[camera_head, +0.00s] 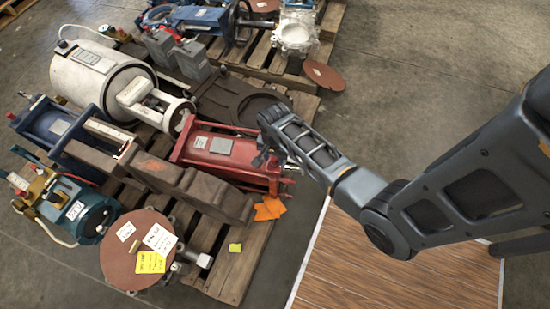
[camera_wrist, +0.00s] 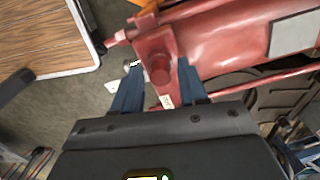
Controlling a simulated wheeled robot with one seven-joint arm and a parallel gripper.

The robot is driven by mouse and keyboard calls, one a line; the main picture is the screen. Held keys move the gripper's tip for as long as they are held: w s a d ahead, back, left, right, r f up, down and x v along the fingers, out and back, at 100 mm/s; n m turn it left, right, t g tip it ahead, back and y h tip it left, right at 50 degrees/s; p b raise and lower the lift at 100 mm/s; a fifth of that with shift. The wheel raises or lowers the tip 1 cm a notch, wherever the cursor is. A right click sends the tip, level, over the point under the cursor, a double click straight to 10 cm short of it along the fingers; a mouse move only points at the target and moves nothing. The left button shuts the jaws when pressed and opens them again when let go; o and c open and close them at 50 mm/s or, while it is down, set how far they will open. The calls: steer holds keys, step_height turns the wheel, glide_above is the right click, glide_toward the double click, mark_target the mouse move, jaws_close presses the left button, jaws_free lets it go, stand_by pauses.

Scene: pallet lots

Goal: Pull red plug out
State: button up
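A red cylinder unit (camera_head: 222,151) lies on the pallet in the head view. It also fills the upper right of the wrist view (camera_wrist: 225,45). A short round red plug (camera_wrist: 160,72) sticks out of its red end block. The plug is hidden in the head view. My gripper (camera_wrist: 158,78) is open, with one blue finger on each side of the plug in the picture and a gap to both. I cannot tell whether the fingertips reach down around the plug. In the head view my gripper (camera_head: 265,152) is at the right end of the red unit.
Orange tags (camera_head: 268,208) lie by the red unit's front end. A brown valve body (camera_head: 185,188), a rust-coloured disc (camera_head: 138,248) with notes and a white motor (camera_head: 95,82) crowd the wooden pallet (camera_head: 235,270).

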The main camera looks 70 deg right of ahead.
mark_target(275, 158)
jaws_close()
stand_by(0.5)
steer(key=shift+r, duration=0.1)
steer(key=shift+r+p, duration=2.95)
steer(key=shift+p, duration=0.15)
